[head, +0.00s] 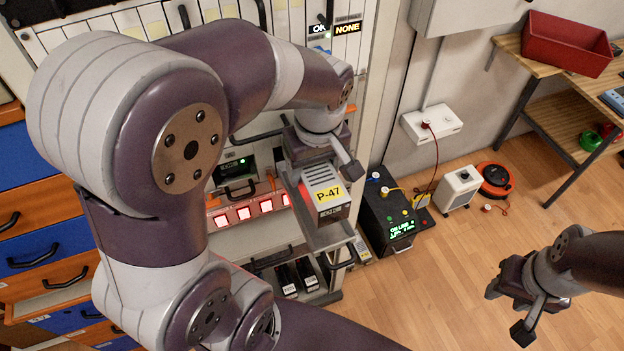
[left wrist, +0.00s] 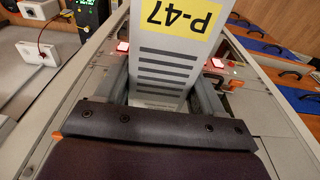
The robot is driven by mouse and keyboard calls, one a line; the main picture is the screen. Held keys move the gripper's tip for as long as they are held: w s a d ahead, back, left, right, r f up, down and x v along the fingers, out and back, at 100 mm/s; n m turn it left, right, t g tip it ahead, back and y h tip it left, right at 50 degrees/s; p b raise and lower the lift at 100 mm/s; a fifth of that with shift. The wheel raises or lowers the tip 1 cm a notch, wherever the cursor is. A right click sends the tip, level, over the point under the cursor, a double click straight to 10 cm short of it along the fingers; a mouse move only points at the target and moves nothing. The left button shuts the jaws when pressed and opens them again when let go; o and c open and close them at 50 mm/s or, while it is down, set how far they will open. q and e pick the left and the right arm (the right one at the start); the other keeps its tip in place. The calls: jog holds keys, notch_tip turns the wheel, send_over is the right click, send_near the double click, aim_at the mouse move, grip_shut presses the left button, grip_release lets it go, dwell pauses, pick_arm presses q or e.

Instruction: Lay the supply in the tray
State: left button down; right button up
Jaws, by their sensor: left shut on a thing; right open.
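The supply (head: 325,194) is a light grey box with a slotted top and a yellow P-47 label. My left gripper (head: 322,168) is shut on it in front of the rack. In the left wrist view the supply (left wrist: 165,65) sits between the two fingers, with its label at the far end. A red open tray (head: 563,48) stands on the wooden bench at the upper right, well away from the supply. My right gripper (head: 512,307) is open and empty above the floor at the lower right.
A grey ledge (head: 335,235) shows just under the supply; I cannot tell whether they touch. A black unit with a green display (head: 390,222), a white box (head: 457,188) and an orange cable reel (head: 494,179) stand on the floor. The wooden floor at the right is mostly clear.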

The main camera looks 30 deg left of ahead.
pick_arm(q)
jog(key=shift+w+a+f, duration=0.15)
jog(key=shift+w+a, duration=0.05)
jog(key=shift+a, duration=0.05)
jog(key=shift+w+f+p, duration=0.25)
jog(key=shift+f+p, duration=0.15)
jog(key=shift+f, duration=0.85)
notch_tip(320, 180, down, 4)
jog(key=shift+a+f+p, duration=0.1)
jog(key=shift+p, duration=0.9)
jog(key=shift+w+f, duration=0.1)
jog(key=shift+w, duration=0.05)
jog(key=shift+s+f+b, duration=0.2)
jog(key=shift+f+b, duration=0.15)
jog(key=shift+b, duration=0.15)
jog(key=shift+f, duration=0.1)
